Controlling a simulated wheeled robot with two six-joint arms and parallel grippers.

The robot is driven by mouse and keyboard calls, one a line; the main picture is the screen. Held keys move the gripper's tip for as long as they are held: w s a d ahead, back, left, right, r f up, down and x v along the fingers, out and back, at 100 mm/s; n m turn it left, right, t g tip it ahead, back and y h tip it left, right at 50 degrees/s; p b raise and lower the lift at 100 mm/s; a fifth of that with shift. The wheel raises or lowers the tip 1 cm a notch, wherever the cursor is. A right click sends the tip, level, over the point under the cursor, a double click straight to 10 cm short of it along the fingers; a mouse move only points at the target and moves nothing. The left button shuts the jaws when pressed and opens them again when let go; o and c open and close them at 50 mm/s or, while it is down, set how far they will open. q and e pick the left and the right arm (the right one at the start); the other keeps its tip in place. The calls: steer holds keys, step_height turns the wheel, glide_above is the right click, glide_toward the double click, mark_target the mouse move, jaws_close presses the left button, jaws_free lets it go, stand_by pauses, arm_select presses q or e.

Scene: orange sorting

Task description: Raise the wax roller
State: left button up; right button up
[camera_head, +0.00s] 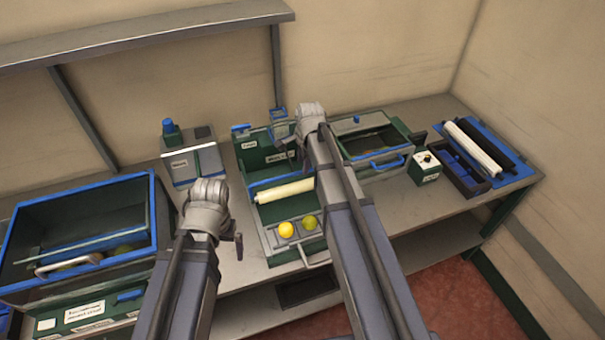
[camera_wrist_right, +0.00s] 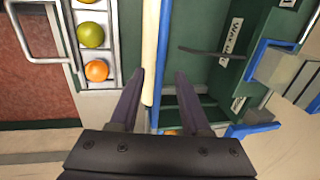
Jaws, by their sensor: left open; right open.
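The wax roller, a cream cylinder (camera_head: 285,190), lies across the green machine (camera_head: 262,150) in the middle of the bench. In the right wrist view the cream roller (camera_wrist_right: 150,50) runs up the picture, and its lower end shows between the spread fingers of my right gripper (camera_wrist_right: 158,75). The fingers are open; I cannot tell how high they are above it. In the head view my right gripper (camera_head: 283,128) is over the back of the machine, partly hidden by its own arm. My left gripper (camera_head: 222,228) is open, left of the machine, its fingertips mostly hidden.
Yellow and green fruits (camera_head: 286,229) sit in a front tray with a handle. A blue-rimmed bin (camera_head: 152,215) stands at left. A green crate (camera_head: 405,140), a small box (camera_head: 426,172) and a blue rack with cream and black rollers (camera_head: 525,170) stand at right.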

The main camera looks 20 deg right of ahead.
steer(key=f+b, duration=0.2)
steer(key=f, duration=0.1)
steer(key=shift+w+f, duration=0.15)
steer(key=shift+w, duration=0.2)
arm_select(q)
step_height(320, 180, down, 3)
steer(key=shift+f, duration=0.1)
arm_select(e)
steer(key=shift+c, duration=0.2)
jaws_close()
stand_by(0.7)
